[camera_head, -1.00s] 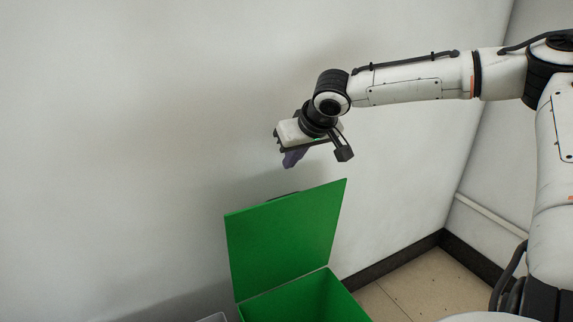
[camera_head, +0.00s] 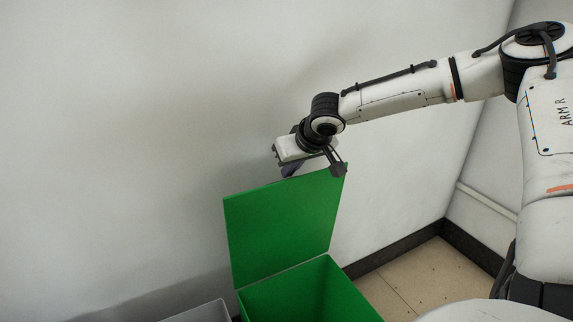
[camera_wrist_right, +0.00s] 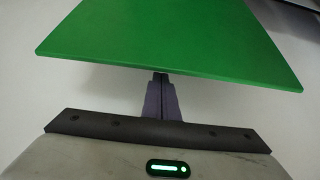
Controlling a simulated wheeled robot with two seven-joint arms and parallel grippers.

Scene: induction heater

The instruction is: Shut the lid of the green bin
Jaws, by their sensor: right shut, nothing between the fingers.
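The green bin (camera_head: 352,298) stands at the bottom middle of the head view, with its inside partly showing. Its green lid (camera_head: 283,228) stands open and upright, close to the wall. My right gripper (camera_head: 291,170) is behind the lid's top edge, on the wall side, and the lid partly hides its fingers. In the right wrist view the shut, empty fingers (camera_wrist_right: 161,80) point at the lid (camera_wrist_right: 175,35), with their tips at its near edge. I cannot tell whether they touch it. My left gripper is not in view.
A grey container (camera_head: 203,312) stands left of the bin, cut off by the frame. The pale wall (camera_head: 110,130) is close behind the lid. Tiled floor (camera_head: 415,280) is clear to the right of the bin, up to a dark skirting.

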